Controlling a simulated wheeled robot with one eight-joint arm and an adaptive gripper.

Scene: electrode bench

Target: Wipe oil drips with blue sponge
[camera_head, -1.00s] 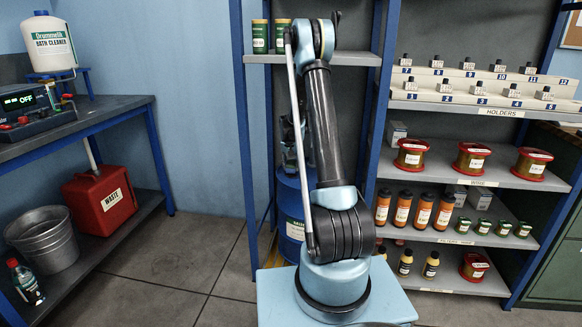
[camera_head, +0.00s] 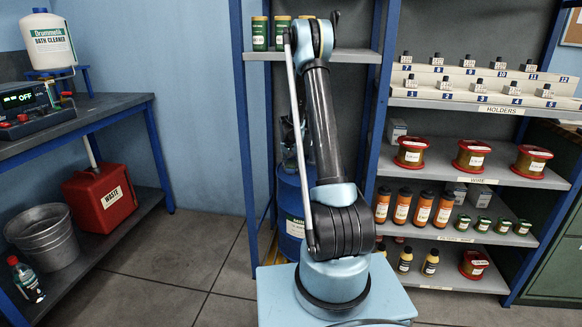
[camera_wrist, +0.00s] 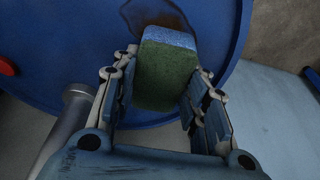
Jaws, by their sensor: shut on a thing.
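In the wrist view my gripper (camera_wrist: 165,88) is shut on the blue sponge (camera_wrist: 168,70), which has a blue edge and a green face. The sponge is over a round blue drum lid (camera_wrist: 75,85). A dark brown oil patch (camera_wrist: 150,12) shows on the lid just beyond the sponge, partly hidden by it. I cannot tell whether the sponge touches the lid.
A blue-framed shelf post (camera_head: 243,140) stands left of the drum. Shelves at right hold wire spools (camera_head: 471,156) and orange bottles (camera_head: 423,208). A red waste can (camera_head: 100,195) and metal bucket (camera_head: 42,235) sit under the left bench. Bare floor (camera_head: 200,250) lies between.

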